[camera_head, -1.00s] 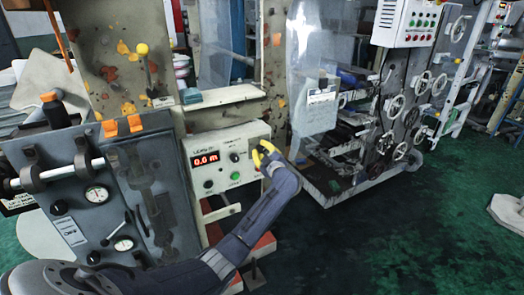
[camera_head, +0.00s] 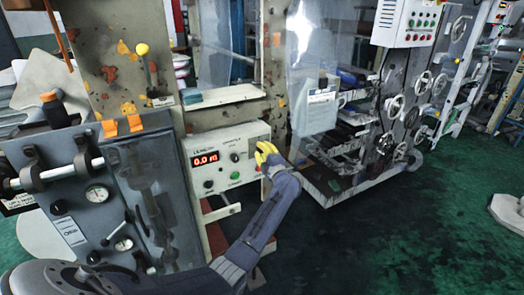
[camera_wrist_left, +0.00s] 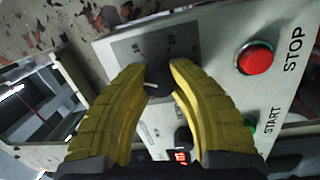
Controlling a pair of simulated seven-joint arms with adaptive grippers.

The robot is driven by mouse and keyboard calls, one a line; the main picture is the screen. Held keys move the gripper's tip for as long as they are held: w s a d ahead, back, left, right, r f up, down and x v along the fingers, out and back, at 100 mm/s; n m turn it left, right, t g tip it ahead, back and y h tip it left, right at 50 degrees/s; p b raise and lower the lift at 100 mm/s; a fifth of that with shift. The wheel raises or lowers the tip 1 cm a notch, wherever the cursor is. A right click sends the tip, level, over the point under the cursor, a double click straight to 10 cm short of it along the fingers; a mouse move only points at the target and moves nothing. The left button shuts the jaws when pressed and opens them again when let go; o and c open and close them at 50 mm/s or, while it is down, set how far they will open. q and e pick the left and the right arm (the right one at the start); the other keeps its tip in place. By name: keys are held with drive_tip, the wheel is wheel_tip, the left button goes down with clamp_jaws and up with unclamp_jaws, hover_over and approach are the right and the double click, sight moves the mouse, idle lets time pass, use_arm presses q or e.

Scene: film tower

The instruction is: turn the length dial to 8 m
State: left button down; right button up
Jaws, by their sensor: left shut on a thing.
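The white control panel (camera_head: 226,142) carries a red display (camera_head: 206,159) reading 0.0 m, with a dark knob (camera_head: 234,157) to its right. My left gripper (camera_head: 266,150) is at the panel's right end. In the left wrist view its yellow fingers (camera_wrist_left: 158,74) are shut on a dark dial (camera_wrist_left: 158,86) with a light pointer line, on a grey scale plate (camera_wrist_left: 183,43). The scale numbers are too small to read surely. A second knob (camera_wrist_left: 183,137) and part of the red display (camera_wrist_left: 181,157) show between the fingers. My right gripper is not in view.
A grey machine with gauges (camera_head: 97,194) stands left of the panel. Clear green floor (camera_head: 390,235) lies to the right.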

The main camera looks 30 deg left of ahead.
use_arm(q)
drive_tip(key=n, duration=0.5)
drive_tip(key=shift+s+a+f+y, duration=0.1)
drive_tip(key=shift+a+y, duration=0.1)
drive_tip(key=shift+y, duration=0.2)
drive_tip(key=n+g, duration=0.1)
drive_tip(key=n, duration=0.3)
drive_tip(key=shift+y, duration=0.3)
drive_tip(key=n, duration=0.5)
drive_tip(key=shift+f+g, duration=0.1)
drive_tip(key=shift+g, duration=0.2)
drive_tip(key=shift+n+g, duration=0.4)
drive_tip(key=shift+n, duration=1.7)
drive_tip(key=shift+d+f, duration=0.1)
drive_tip(key=c, duration=1.1)
unclamp_jaws()
drive_tip(key=shift+c, duration=0.2)
drive_tip(key=shift+o, duration=0.7)
drive_tip(key=shift+d, duration=0.1)
drive_tip(key=v, duration=1.1)
drive_tip(key=shift+d, duration=0.4)
